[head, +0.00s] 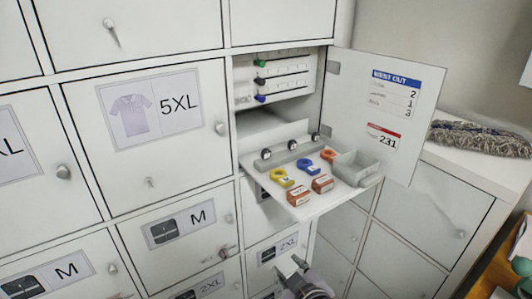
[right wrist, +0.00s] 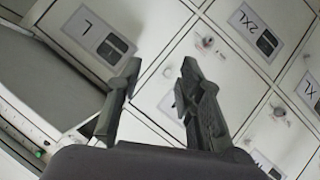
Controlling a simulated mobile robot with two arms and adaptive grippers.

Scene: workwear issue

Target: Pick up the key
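I cannot single out one key with certainty. On the fold-down shelf (head: 345,190) of the open compartment lie a yellow ring-shaped tag (head: 281,177), a blue one (head: 308,166) and an orange one (head: 328,155); they look like key tags. A small key-like piece sits in the lock (head: 223,251) of the M door. My right gripper (head: 299,264) is below the shelf, in front of the lower locker doors. In the right wrist view the right gripper (right wrist: 161,70) is open, with nothing between its fingers. My left gripper is not in view.
The open cabinet door (head: 385,110) with printed notices stands right of the shelf. Two small orange-brown boxes (head: 298,195) and a grey open bin (head: 358,167) share the shelf. A mop head (head: 480,138) lies on the white top at right.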

